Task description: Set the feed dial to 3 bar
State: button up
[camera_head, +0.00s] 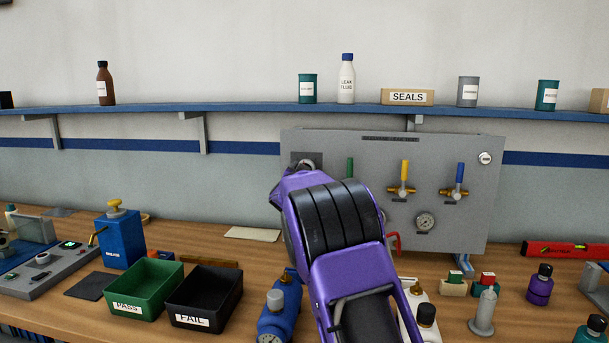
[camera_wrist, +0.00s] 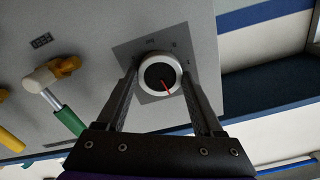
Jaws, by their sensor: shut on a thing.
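The feed dial (camera_wrist: 161,75) is a round knob with a pale rim, a black face and a red pointer line, set on a dark grey square plate on the panel. In the wrist view the red line points down and slightly right.
The grey panel (camera_head: 455,215) carries valves with green (camera_head: 350,167), yellow (camera_head: 404,172) and blue (camera_head: 460,172) handles and a gauge (camera_head: 425,222).

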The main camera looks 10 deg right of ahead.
jog(key=shift+m, duration=0.8)
jog(key=shift+b, duration=0.3)
jog(key=o, duration=1.4)
jog(key=shift+s, duration=0.15)
jog(key=b+v, duration=0.1)
jog(key=v, duration=1.6)
jog(key=shift+s+b, duration=0.1)
jog(key=shift+b, duration=0.2)
jog(key=shift+a+r, duration=0.1)
